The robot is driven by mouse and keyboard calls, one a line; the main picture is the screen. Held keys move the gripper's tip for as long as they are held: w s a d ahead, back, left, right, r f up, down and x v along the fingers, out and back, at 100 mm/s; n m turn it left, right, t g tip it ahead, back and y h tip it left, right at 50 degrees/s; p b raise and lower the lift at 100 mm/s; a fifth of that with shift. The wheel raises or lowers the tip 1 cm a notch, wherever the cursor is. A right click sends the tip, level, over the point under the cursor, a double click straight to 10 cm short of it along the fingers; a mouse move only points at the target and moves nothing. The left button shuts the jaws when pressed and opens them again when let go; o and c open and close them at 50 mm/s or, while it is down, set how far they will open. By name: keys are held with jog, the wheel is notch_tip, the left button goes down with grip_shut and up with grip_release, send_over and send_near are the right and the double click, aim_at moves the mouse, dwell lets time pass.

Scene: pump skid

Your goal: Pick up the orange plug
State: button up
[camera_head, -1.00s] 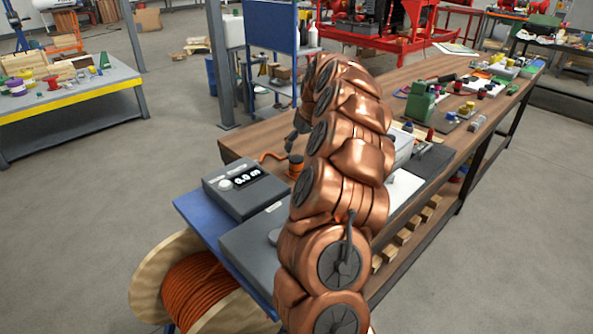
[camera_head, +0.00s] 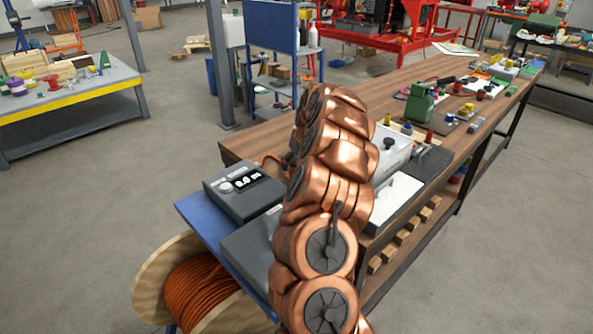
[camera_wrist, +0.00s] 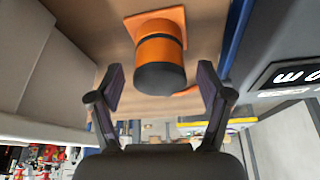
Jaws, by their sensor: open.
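The orange plug (camera_wrist: 160,45) is a stout cylinder with a black band and a dark end face, in the upper middle of the wrist view. A flat orange piece shows behind it. My gripper (camera_wrist: 161,82) is open, with one dark finger on each side of the plug's dark end. Gaps show between the fingers and the plug, and I see no contact.
A grey box with a lit display (camera_head: 240,184) stands on a blue surface left of my arm. An orange cable reel (camera_head: 195,290) is below it. The wooden bench (camera_head: 235,148) carries a white box (camera_head: 392,158) and a green device (camera_head: 420,102) to the right.

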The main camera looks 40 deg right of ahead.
aim_at(296, 160)
jog(key=shift+c, duration=0.4)
jog(key=c, duration=1.3)
jog(key=shift+r, duration=0.15)
notch_tip(296, 160, up, 10)
jog(key=shift+f+b, duration=0.1)
jog(key=shift+b, duration=0.75)
